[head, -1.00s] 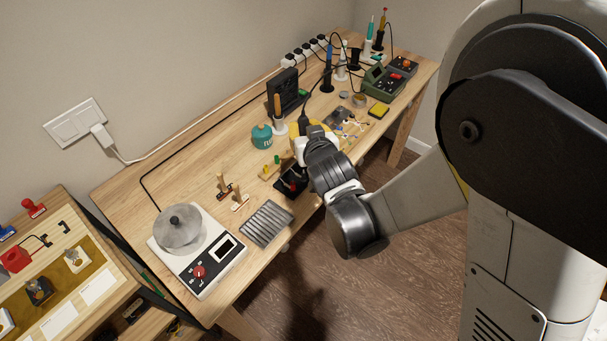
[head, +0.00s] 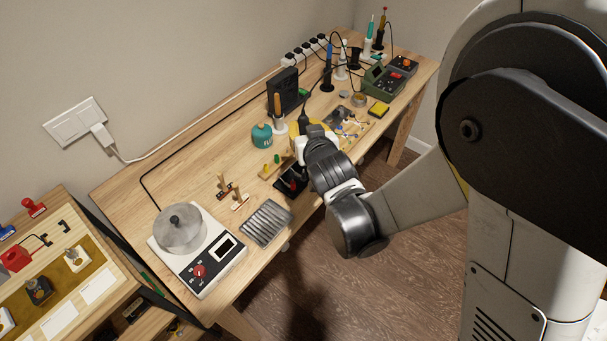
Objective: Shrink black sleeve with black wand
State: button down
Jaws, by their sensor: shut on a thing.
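My gripper (head: 302,146) is over the front middle of the workbench, in the head view. It is mostly hidden behind my own wrist, so its fingertips do not show clearly. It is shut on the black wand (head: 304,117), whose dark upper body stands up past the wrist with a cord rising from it. The wand's tip is hidden. A dark board with small wired parts (head: 343,118) lies just right of the gripper. I cannot pick out the black sleeve; it is too small or hidden there.
A teal canister (head: 262,136), an orange-handled tool in a white stand (head: 278,112) and a black box (head: 284,90) stand behind. A yellow sponge (head: 378,110) lies right. Front left hold a ridged metal tray (head: 266,222) and a hotplate (head: 205,272). Bare wood lies at left.

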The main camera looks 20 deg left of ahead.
dwell(0.3)
notch_tip(320, 180, up, 10)
jog(key=p, duration=0.7)
jog(key=shift+r, duration=0.1)
